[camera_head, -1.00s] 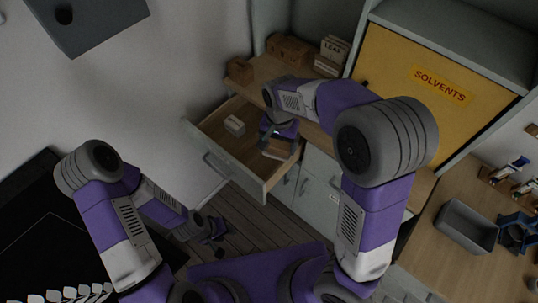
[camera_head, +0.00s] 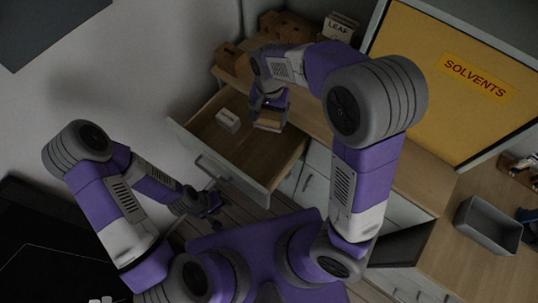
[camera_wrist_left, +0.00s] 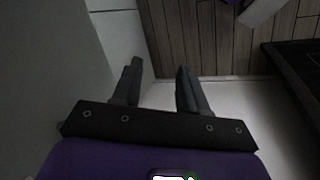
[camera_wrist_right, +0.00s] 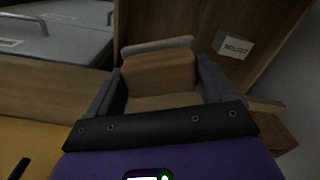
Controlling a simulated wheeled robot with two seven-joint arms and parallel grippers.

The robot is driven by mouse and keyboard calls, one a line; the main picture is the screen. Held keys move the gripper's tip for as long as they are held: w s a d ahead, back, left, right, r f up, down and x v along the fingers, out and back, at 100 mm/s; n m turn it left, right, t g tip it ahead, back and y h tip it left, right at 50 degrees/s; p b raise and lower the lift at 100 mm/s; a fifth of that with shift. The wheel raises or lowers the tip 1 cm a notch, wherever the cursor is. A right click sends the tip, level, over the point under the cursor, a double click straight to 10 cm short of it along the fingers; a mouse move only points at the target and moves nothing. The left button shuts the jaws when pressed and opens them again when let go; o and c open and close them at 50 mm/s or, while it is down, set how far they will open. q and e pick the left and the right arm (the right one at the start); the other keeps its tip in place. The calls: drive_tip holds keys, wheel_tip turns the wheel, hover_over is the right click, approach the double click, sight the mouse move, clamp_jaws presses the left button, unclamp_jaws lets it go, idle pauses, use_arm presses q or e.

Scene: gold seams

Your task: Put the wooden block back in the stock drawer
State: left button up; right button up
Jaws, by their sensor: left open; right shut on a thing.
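The wooden block (camera_head: 270,118) is tan with a pale grey edge. My right gripper (camera_head: 268,108) is shut on it, at the back right part of the open stock drawer (camera_head: 250,160). In the right wrist view the block (camera_wrist_right: 160,75) sits between both fingers. I cannot tell whether its underside touches the drawer floor. A small white labelled block (camera_head: 228,121) lies in the drawer, and it also shows in the right wrist view (camera_wrist_right: 233,45). My left gripper (camera_head: 213,204) is open and empty, low in front of the drawer; its fingers (camera_wrist_left: 160,75) point toward the floor.
The wooden counter (camera_head: 405,170) runs behind and right of the drawer, with wooden boxes (camera_head: 285,27) and a box marked LEAF (camera_head: 340,27) at the back. A yellow SOLVENTS cabinet (camera_head: 440,100) stands at right. A grey bin (camera_head: 487,225) is at far right.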

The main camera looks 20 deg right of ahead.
sight(269, 123)
wheel_tip(269, 123, down, 5)
drive_tip(key=b, duration=0.4)
drive_tip(key=shift+w+f, duration=0.1)
drive_tip(key=shift+f, duration=0.3)
wheel_tip(269, 123, down, 18)
drive_tip(key=b, duration=0.6)
drive_tip(key=shift+w+r+b, duration=0.1)
drive_tip(key=shift+b, duration=0.25)
drive_tip(key=shift+r, duration=0.1)
drive_tip(key=o, duration=0.8)
wheel_tip(269, 123, up, 12)
drive_tip(key=p, duration=0.4)
